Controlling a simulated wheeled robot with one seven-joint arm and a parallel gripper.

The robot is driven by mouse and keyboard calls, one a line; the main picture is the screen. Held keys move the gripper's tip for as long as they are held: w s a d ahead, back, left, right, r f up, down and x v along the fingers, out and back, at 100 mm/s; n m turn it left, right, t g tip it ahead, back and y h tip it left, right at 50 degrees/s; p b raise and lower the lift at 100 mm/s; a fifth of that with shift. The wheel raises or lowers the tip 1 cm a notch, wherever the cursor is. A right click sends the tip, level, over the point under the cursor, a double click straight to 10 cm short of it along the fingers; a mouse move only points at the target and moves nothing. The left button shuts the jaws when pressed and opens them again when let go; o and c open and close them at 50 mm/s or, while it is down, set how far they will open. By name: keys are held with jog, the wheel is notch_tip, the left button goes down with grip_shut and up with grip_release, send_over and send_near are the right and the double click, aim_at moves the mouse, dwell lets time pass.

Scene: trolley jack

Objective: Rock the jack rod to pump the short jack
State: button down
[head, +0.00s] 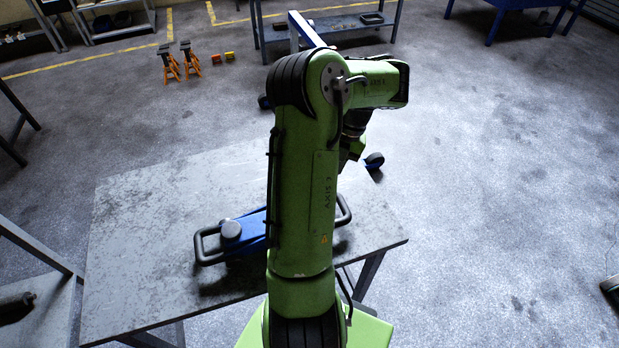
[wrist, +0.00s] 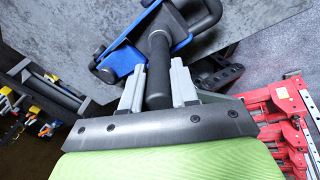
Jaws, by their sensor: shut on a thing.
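The blue jack (head: 250,226) lies on the grey table, with a round grey pad and black loop handles at its ends. My arm hides its middle in the head view. In the wrist view, the blue body of the jack (wrist: 125,58) and a black loop handle (wrist: 208,14) show beyond the fingers. The black jack rod (wrist: 158,55) rises from the jack towards my gripper (wrist: 157,88). The two grey fingers stand on either side of the rod and are shut on it. In the head view the gripper and rod are hidden behind my arm.
The table (head: 140,240) has bare room left of the jack. A black round part (head: 374,161) shows beyond my arm. Orange stands (head: 180,62) stand on the floor at the back, near a shelf bench (head: 330,28). Red equipment (wrist: 285,112) shows right in the wrist view.

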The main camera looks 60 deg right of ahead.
jog(key=shift+s+d+f, duration=0.15)
jog(key=shift+s+d, duration=0.05)
jog(key=shift+s, duration=0.2)
jog(key=shift+s+d+p, duration=0.15)
jog(key=shift+s+p, duration=0.05)
jog(key=shift+p, duration=0.6)
jog(key=shift+s+d+f+t+y+p, duration=0.55)
jog(key=shift+s+d+t+y+p, duration=0.15)
jog(key=shift+p, duration=0.95)
